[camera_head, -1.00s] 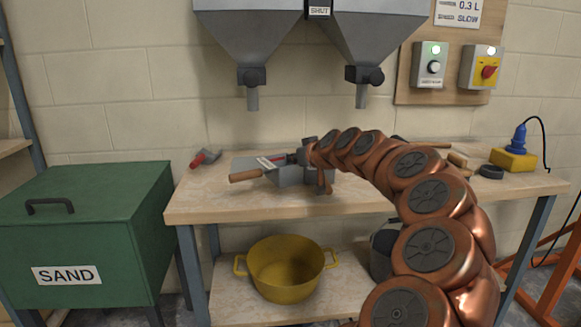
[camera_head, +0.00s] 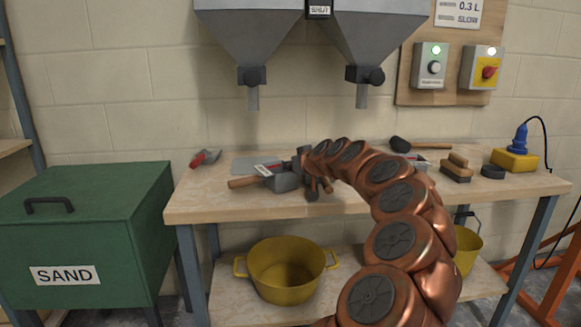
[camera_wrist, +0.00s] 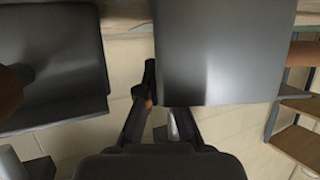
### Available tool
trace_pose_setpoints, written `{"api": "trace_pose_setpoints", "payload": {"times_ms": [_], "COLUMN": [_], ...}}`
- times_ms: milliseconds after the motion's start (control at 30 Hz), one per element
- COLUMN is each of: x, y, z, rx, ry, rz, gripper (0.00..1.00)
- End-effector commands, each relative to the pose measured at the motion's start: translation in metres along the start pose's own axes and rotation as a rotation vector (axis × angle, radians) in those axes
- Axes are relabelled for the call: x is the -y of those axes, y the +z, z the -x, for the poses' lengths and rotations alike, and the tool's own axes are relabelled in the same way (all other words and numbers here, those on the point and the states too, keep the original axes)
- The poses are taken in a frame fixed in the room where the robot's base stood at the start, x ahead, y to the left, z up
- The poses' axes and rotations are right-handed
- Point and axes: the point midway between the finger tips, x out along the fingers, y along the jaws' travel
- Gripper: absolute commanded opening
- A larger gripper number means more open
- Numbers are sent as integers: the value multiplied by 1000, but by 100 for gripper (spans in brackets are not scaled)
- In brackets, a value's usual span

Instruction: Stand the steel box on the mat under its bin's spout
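The steel box (camera_head: 287,182) is grey and open-looking, with a wooden handle reaching left. In the head view it is at the front right of a flat grey mat (camera_head: 243,165). I cannot tell whether it touches the mat or table. My gripper (camera_head: 304,172) is at its right end. In the wrist view a large grey face (camera_wrist: 220,50), apparently the box, fills the upper middle. One finger of my gripper (camera_wrist: 160,100) lies along its left edge; the other goes behind it, as if pinching a wall. The left spout (camera_head: 253,97) hangs above the mat; the right spout (camera_head: 362,95) is farther right.
A red-handled tool (camera_head: 205,158) lies at the bench's left end. A brush (camera_head: 457,168), a black mallet (camera_head: 412,146) and a yellow block with a blue plug (camera_head: 515,155) are on the right. Below stands a yellow tub (camera_head: 285,270). A green sand bin (camera_head: 90,235) is left.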

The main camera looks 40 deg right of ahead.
Motion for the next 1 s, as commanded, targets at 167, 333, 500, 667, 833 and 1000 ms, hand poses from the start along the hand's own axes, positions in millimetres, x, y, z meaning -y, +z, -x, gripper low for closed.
{"api": "trace_pose_setpoints", "payload": {"times_ms": [167,333,500,667,833,1000], "x": [0,0,0,0,0,-1], "y": [1,2,2,2,1,-2], "z": [0,-1,-1,-1,0,9], "rx": [-1,0,0,0,0,-1], "ry": [0,0,0,-1,-1,1], "rz": [-1,0,0,0,0,-1], "gripper": [0,12,29,31,31,31]}}
